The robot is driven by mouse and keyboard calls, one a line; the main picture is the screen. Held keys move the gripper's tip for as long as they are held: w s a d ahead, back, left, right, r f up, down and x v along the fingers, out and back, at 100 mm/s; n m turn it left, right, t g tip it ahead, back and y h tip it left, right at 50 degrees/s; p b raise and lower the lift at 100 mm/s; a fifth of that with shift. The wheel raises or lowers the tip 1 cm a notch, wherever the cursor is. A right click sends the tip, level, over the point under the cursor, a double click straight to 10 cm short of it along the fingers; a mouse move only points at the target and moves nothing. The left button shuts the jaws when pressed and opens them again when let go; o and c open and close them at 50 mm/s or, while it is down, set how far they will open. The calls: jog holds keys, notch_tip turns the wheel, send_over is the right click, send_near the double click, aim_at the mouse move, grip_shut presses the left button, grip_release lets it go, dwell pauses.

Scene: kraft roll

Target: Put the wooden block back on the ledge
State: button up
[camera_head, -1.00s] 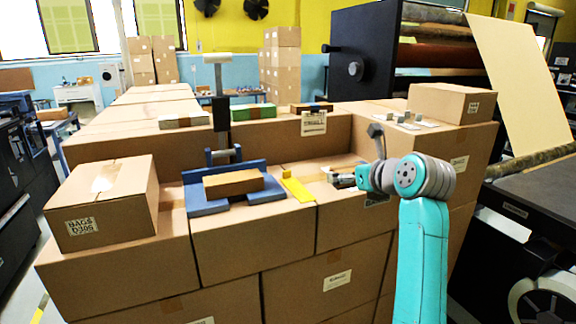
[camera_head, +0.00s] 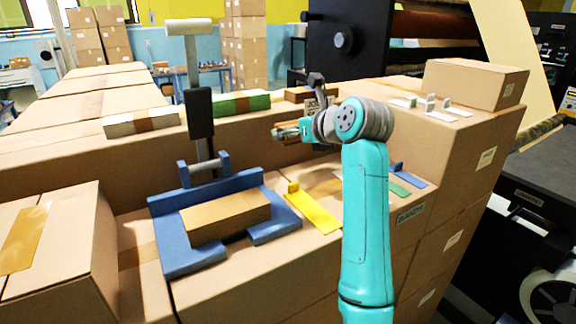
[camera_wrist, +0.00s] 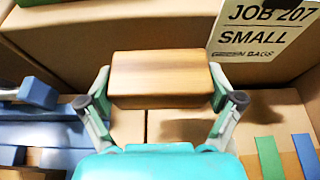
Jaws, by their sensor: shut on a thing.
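My gripper (camera_head: 290,131) is shut on the wooden block (camera_wrist: 160,78), a light brown block held crosswise between the two fingers in the wrist view. In the head view my gripper is raised above the lower boxes, in front of the back row of boxes. That row forms a raised ledge (camera_head: 175,140). In the wrist view the ledge's front wall and its "JOB 207 SMALL" label (camera_wrist: 262,28) are behind the block. The block appears clear of the box top beneath it. In the head view the fingers partly hide it.
On the ledge are banded white (camera_head: 141,122) and green (camera_head: 241,102) stacks and a brown item (camera_head: 306,94). Below are a blue lever press (camera_head: 175,240) holding a brown block (camera_head: 226,215), a yellow piece (camera_head: 314,211), and green (camera_head: 397,187) and blue (camera_head: 409,174) strips. A carton (camera_head: 474,84) stands right.

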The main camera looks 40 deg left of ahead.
aim_at(296, 175)
notch_tip(296, 175, down, 9)
jog(key=shift+f, duration=0.1)
dwell(0.4)
jog(key=o, duration=0.9)
jog(key=shift+s+d, duration=0.1)
jog(key=shift+d, duration=0.05)
jog(key=v, duration=1.1)
jog(key=shift+s+d+r, duration=0.1)
jog(key=shift+d+r, duration=0.1)
jog(key=shift+d, duration=0.05)
